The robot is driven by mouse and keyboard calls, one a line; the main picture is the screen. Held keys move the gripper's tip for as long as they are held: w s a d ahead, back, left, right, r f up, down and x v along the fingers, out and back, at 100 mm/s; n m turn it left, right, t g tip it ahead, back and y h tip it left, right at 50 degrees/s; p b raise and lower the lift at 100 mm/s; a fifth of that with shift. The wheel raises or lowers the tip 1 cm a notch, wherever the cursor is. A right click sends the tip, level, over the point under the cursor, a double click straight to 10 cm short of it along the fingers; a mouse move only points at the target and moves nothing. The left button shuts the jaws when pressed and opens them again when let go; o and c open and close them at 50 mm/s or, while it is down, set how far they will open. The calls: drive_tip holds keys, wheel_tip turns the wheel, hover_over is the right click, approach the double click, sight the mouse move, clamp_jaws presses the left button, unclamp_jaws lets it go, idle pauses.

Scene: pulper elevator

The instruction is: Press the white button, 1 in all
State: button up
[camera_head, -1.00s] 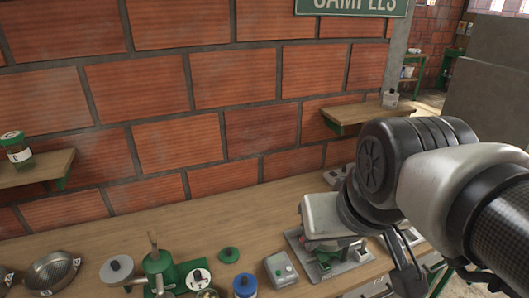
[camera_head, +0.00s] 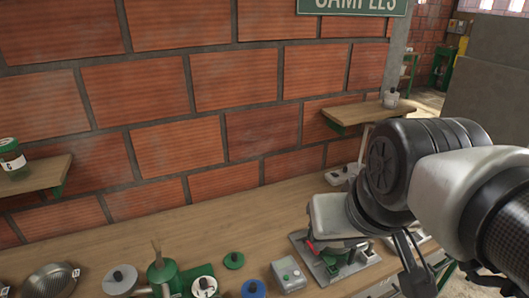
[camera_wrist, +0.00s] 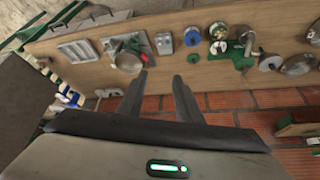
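A small light-grey box (camera_head: 288,274) with small buttons on its top stands on the wooden bench. It also shows in the wrist view (camera_wrist: 164,43). A pale spot and a greenish one show on its top, but it is too small to tell which button is white. My gripper (camera_wrist: 161,76) is open and empty, its two dark fingers apart and pointing toward the bench. In the wrist view the box lies just beyond the fingertips, with a visible gap. In the head view my arm hides most of the gripper.
A brick wall stands behind, with a shelf (camera_head: 361,110) above. Bare bench lies behind the box.

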clamp_jaws()
idle(1.5)
